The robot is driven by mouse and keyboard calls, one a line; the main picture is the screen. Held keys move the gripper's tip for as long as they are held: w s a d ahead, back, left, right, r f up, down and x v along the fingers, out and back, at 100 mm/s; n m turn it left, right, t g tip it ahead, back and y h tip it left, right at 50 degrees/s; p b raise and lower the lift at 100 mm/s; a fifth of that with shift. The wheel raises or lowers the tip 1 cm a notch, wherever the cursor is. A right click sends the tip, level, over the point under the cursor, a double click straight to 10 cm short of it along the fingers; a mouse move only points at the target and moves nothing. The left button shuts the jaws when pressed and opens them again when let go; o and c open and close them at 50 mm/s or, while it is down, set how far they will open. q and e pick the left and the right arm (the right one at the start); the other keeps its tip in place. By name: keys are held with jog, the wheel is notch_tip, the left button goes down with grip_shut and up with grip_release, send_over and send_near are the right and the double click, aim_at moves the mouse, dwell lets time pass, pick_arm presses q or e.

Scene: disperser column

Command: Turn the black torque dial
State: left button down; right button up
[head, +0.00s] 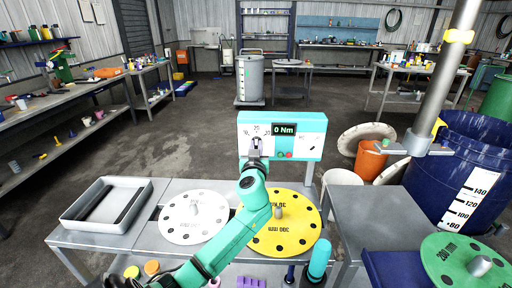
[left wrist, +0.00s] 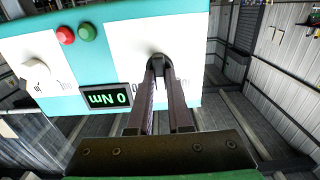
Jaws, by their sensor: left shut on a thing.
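The teal control panel (head: 246,121) with white faces stands behind the work table. Its display (head: 284,129) reads "0 Nm". The black torque dial (left wrist: 156,57) is on the panel's left white face in the head view, mostly hidden there by my left gripper (head: 256,146). In the left wrist view, where the panel appears upside down, my left gripper (left wrist: 158,70) is shut on the dial, its fingers reaching to the panel face. The dial's pointer and most of its scale are hidden. My right gripper is not in view.
A white knob (left wrist: 36,72) is on the other white face. A white disc (head: 180,232), a yellow disc (head: 305,213) and a grey tray (head: 82,218) lie on the table below.

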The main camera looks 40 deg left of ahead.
pick_arm(q)
jog(key=shift+f, duration=0.1)
jog(key=shift+f+n+b, duration=0.15)
jog(key=shift+n+b, duration=0.35)
jog(key=shift+b, duration=0.45)
jog(key=n+b, duration=0.3)
jog(key=b, duration=0.2)
jog(key=shift+f+n, duration=0.1)
jog(key=shift+n, duration=0.3)
jog(key=n+b, duration=0.2)
jog(key=shift+s+n, duration=0.1)
jog(key=shift+n, duration=0.2)
jog(key=shift+a+n+b, duration=0.1)
jog(key=shift+n+b, duration=0.6)
jog(key=shift+n, duration=0.5)
jog(key=shift+r, duration=0.2)
jog(key=c, duration=0.8)
grip_release()
jog(key=shift+c, duration=0.2)
jog(key=shift+s+r, duration=0.1)
